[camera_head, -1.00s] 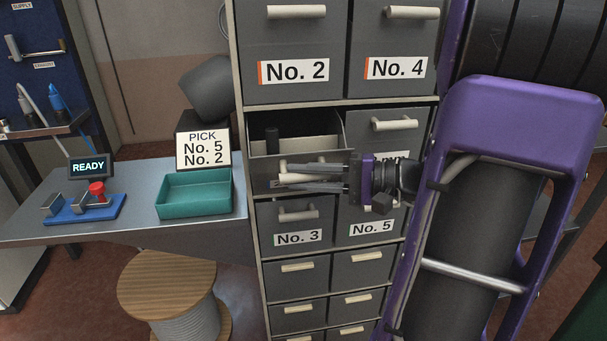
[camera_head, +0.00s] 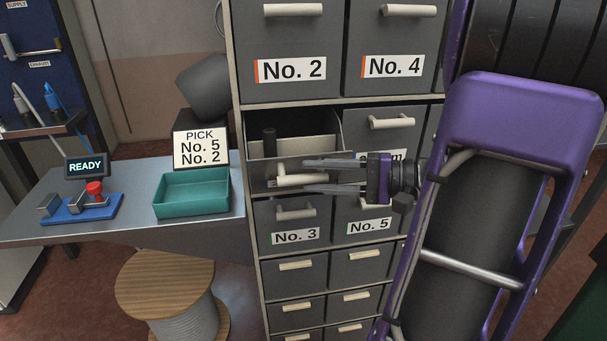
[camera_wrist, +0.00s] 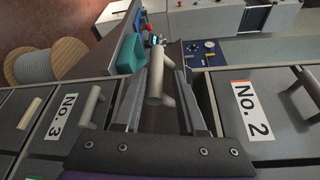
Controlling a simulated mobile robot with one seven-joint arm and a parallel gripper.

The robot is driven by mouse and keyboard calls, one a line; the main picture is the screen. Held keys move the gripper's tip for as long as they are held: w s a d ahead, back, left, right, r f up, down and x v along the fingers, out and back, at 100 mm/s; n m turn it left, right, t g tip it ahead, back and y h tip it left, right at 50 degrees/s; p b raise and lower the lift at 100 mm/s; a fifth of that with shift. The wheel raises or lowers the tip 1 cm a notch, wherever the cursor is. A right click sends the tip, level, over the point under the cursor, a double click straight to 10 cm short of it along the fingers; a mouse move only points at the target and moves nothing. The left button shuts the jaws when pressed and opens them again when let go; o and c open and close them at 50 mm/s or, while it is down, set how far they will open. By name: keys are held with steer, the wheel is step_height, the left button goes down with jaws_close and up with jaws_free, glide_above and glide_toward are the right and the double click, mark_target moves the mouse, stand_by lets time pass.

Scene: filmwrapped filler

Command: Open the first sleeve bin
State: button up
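An open grey drawer (camera_head: 255,175) sits in the cabinet between the bins marked No. 2 (camera_head: 291,69) and No. 3 (camera_head: 295,236). Its front is pulled out, and a dark upright cylinder (camera_head: 269,141) shows inside. Any label on its front is hidden. Its cream bar handle (camera_head: 290,181) also shows in the wrist view (camera_wrist: 157,75). My gripper (camera_head: 308,174) is at the right end of this handle, fingers apart. In the wrist view, the fingers (camera_wrist: 159,88) stand either side of the handle with gaps visible. The bin marked No. 5 (camera_head: 370,226) is shut.
A sign (camera_head: 201,149) reads PICK No. 5, No. 2. A teal tray (camera_head: 192,207) and a blue fixture with a READY display (camera_head: 86,168) stand on the bench at left. A wooden spool (camera_head: 165,285) stands below. Other drawers are shut.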

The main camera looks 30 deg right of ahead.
steer(key=v, duration=1.4)
steer(key=shift+p, duration=0.35)
steer(key=shift+d, duration=0.1)
